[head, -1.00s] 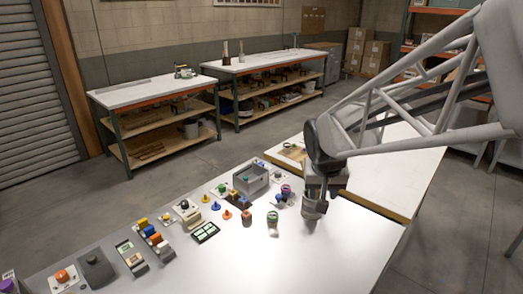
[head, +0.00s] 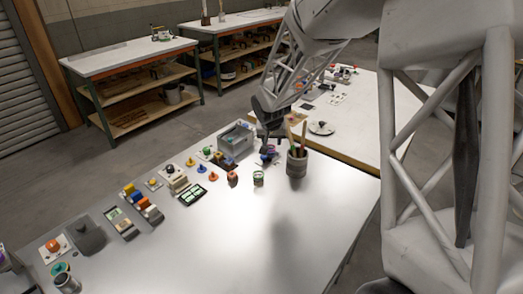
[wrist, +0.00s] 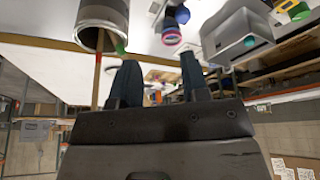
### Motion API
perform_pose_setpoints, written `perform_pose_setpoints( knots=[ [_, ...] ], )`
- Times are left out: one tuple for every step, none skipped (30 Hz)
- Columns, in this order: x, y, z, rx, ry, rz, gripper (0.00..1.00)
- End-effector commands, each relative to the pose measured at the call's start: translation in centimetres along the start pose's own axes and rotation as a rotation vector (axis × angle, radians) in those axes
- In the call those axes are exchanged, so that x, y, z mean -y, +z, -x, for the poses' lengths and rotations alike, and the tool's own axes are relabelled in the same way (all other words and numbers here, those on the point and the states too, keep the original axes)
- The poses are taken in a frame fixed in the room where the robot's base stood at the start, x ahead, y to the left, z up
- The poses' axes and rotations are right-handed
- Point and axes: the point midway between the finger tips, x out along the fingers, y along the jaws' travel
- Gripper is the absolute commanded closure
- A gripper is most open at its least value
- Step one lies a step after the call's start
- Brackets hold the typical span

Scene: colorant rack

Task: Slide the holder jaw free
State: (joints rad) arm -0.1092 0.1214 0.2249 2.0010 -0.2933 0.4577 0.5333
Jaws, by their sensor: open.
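My gripper (head: 270,143) is over the far part of the white bench, behind the grey cup and beside the grey bin. In the wrist view my gripper (wrist: 160,84) has its two dark fingers apart, with nothing between them. A small fixture with blue, purple and red parts (head: 267,156) sits just below my gripper in the head view. In the wrist view it shows as a pink-purple ring with a blue part (wrist: 171,28), beyond the fingertips. I cannot tell which part is the holder jaw; my gripper partly hides this area in the head view.
A grey cup (head: 297,166) holding sticks stands close to my gripper; it also shows in the wrist view (wrist: 103,14). A grey bin (head: 236,142) is to the left. A small green-topped jar (head: 258,178) and several coloured pieces stand nearby. The bench front is clear.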

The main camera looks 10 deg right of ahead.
Motion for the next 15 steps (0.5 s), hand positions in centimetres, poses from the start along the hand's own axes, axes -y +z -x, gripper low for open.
perform_pose_setpoints(
  knots=[
    [0.6, -0.5, -1.4, 0.001, -0.001, -0.002, 0.58],
    [0.9, -0.8, -2.1, -0.002, -0.003, -0.003, 0.58],
    [1.3, -1.1, -3.1, -0.004, -0.005, -0.005, 0.58],
    [1.6, -1.4, -3.7, -0.005, -0.006, -0.007, 0.58],
    [1.9, -1.6, -4.4, -0.006, -0.007, -0.008, 0.58],
    [2.2, -1.9, -5.2, -0.009, -0.009, -0.010, 0.58],
    [2.5, -2.0, -5.7, -0.010, -0.011, -0.011, 0.58],
    [2.7, -2.2, -6.2, -0.011, -0.012, -0.013, 0.58],
    [3.0, -2.4, -6.8, -0.012, -0.013, -0.015, 0.58],
    [3.1, -2.5, -7.1, -0.014, -0.014, -0.015, 0.58],
    [3.3, -2.6, -7.4, -0.015, -0.015, -0.015, 0.58],
    [3.5, -2.7, -7.7, -0.016, -0.016, -0.016, 0.58],
    [3.5, -2.8, -8.0, -0.017, -0.017, -0.016, 0.58],
    [3.6, -2.8, -8.1, -0.017, -0.017, -0.016, 0.58],
    [3.7, -2.9, -8.3, -0.018, -0.018, -0.017, 0.58]
  ],
)
